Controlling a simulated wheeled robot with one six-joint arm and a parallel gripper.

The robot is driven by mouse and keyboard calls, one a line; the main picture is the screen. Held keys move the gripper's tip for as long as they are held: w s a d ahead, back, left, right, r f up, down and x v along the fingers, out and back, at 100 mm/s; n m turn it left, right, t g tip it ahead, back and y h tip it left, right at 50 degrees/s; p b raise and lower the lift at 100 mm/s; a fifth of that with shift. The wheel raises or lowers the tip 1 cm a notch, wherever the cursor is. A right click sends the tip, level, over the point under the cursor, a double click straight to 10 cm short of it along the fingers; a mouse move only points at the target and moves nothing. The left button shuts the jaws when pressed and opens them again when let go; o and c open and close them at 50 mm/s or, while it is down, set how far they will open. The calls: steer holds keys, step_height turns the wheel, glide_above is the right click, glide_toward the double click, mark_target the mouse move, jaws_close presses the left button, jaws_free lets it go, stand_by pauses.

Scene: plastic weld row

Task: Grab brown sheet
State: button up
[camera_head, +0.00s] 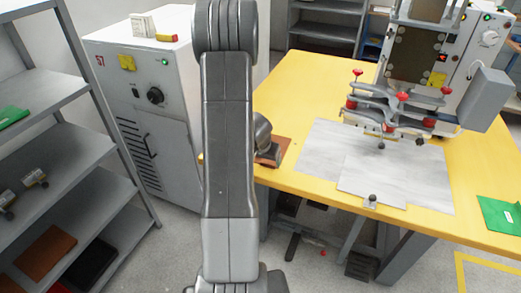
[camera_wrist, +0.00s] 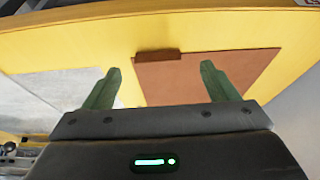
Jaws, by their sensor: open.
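The brown sheet (camera_wrist: 180,85) lies flat on the yellow table (camera_wrist: 75,40), with a small raised brown piece (camera_wrist: 158,55) at one edge. In the head view the sheet (camera_head: 284,150) is at the table's left end, partly hidden behind my arm. My gripper (camera_wrist: 160,70) is open and empty. In the wrist view its two green fingers point towards the sheet. The right finger overlaps the sheet in the picture and the left one is just left of its edge. I cannot tell the height of the fingers above it. The head view mostly hides my gripper.
A white-grey plate (camera_head: 395,168) lies right of the sheet, under a welding machine (camera_head: 400,100) with red knobs. A green sheet (camera_head: 499,214) is at the table's right. A grey cabinet (camera_head: 150,95) and a shelf with another brown sheet (camera_head: 45,253) stand at left.

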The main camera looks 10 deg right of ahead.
mark_target(267, 165)
steer(key=b+x, duration=0.1)
steer(key=x, duration=0.3)
steer(key=shift+s+d, duration=0.1)
steer(key=shift+s, duration=0.1)
steer(key=c, duration=1.1)
steer(key=shift+r, duration=0.1)
